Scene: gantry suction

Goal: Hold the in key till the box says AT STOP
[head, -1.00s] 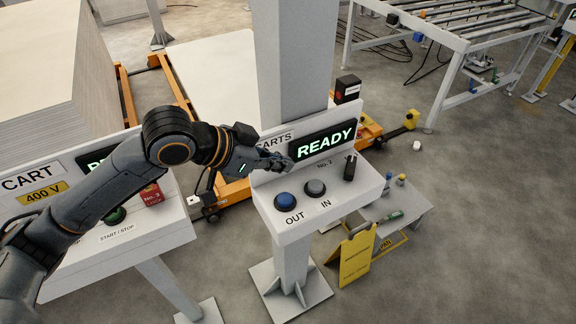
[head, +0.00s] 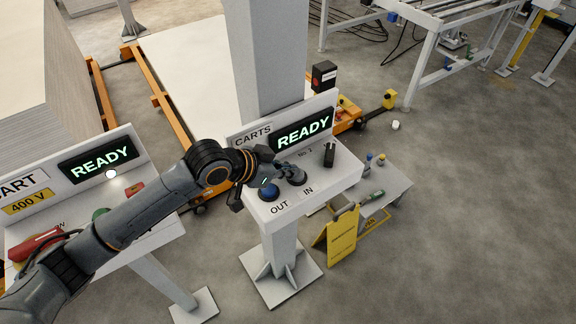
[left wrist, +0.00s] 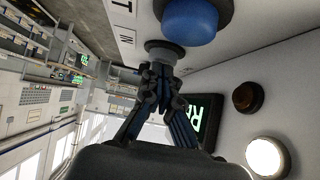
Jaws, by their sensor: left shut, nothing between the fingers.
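The control box (head: 335,186) has a blue OUT key (head: 268,194) and a grey IN key (left wrist: 168,53). Its display (head: 304,130) reads READY in green; part of it shows in the left wrist view (left wrist: 210,112). My right gripper is out of view.
A black switch (head: 329,153) stands right of the keys. A second console at left has its own READY display (head: 98,163). A lit white lamp (left wrist: 267,157) is near the gripper. A yellow floor sign (head: 342,238) stands beside the pedestal.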

